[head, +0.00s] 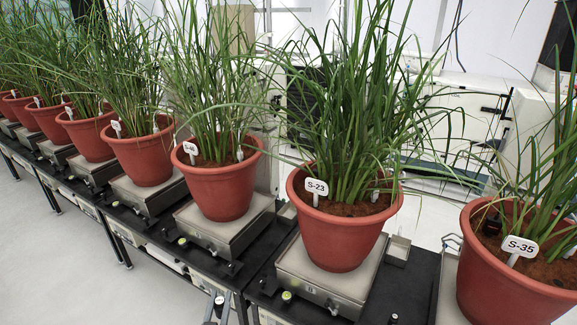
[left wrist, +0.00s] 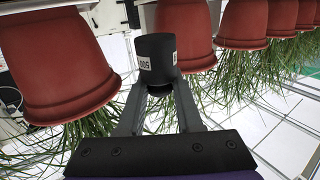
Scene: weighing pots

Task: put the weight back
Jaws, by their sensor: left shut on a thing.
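The weight (left wrist: 156,62) is a black cylinder with a white label reading 500. In the left wrist view my left gripper (left wrist: 155,95) is shut on it, with a grey finger on each side. In the head view my left gripper (head: 217,307) shows small at the bottom edge, in front of the row of scales; the weight is hard to make out there. My right gripper is in neither view.
Red pots of tall grass stand on metal scales along a black bench; one pot (head: 340,235) is tagged S-23, another (head: 513,275) S-35. A small open metal box (head: 398,250) sits beside the S-23 scale (head: 325,283). Grey floor (head: 90,275) lies clear in front.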

